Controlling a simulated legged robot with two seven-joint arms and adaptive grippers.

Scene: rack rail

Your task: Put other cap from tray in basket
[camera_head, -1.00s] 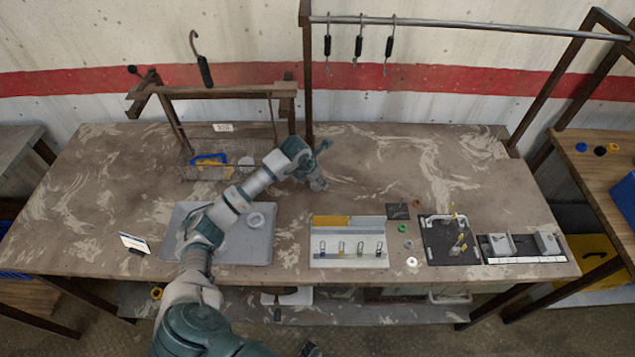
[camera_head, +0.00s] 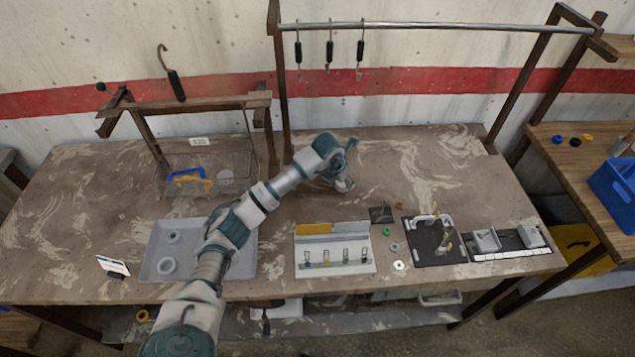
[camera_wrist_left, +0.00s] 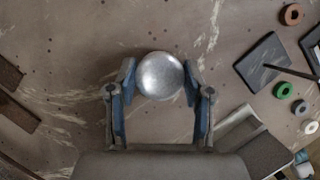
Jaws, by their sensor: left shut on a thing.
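My left gripper (camera_head: 342,183) is above the table, right of the wire basket and behind the white panel. In the left wrist view my left gripper (camera_wrist_left: 160,82) is shut on a shiny silver round cap (camera_wrist_left: 160,75), held between blue-padded fingers. The grey tray (camera_head: 150,262) lies at the left front, its right side partly covered by my arm. The wire basket (camera_head: 165,180) at the back left holds blue and yellow items and a pale round piece. My right gripper is out of view.
A wooden frame (camera_head: 185,105) stands behind the basket, and a tall rack rail (camera_head: 420,26) stands at the back. The white panel (camera_head: 335,262), small rings (camera_head: 393,246) and black fixtures (camera_head: 437,245) occupy the front right. The back right table is clear.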

